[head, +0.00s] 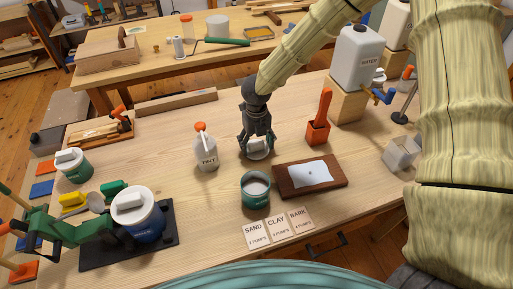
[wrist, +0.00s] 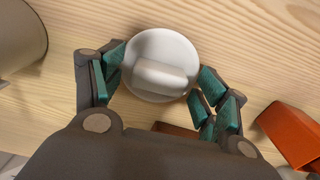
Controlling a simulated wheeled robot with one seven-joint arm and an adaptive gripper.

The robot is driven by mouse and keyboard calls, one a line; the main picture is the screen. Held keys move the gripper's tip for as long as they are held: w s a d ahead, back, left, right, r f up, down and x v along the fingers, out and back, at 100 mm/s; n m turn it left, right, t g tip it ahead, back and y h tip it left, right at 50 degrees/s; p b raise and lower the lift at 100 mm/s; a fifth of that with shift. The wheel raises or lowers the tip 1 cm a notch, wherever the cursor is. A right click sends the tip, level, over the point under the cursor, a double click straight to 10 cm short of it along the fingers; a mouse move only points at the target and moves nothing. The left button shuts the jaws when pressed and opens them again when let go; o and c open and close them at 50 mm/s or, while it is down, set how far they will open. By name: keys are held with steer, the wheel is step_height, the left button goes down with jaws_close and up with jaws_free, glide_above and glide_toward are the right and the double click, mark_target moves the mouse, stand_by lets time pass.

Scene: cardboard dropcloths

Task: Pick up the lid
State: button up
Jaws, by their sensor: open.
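A round white lid (wrist: 170,50) with a raised bar handle lies flat on the wooden table in the wrist view. It also shows in the head view (head: 258,154), partly hidden by my gripper. My gripper (head: 257,140) points down over the lid. In the wrist view my gripper (wrist: 158,82) is open, with its teal-padded fingers on the left and right sides of the lid. I cannot tell whether the pads touch the rim. Other white lids sit on the small green tub (head: 70,157) and on the blue tub (head: 131,203).
An open green tub (head: 255,203) stands in front of my gripper, beside a brown board (head: 332,184) with a white sheet. The TINT bottle (head: 206,155) is left and an orange holder (head: 317,131) right. A WATER container (head: 357,58) stands at back right.

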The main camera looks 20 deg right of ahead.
steer(key=c, duration=0.9)
steer(key=shift+r, duration=0.1)
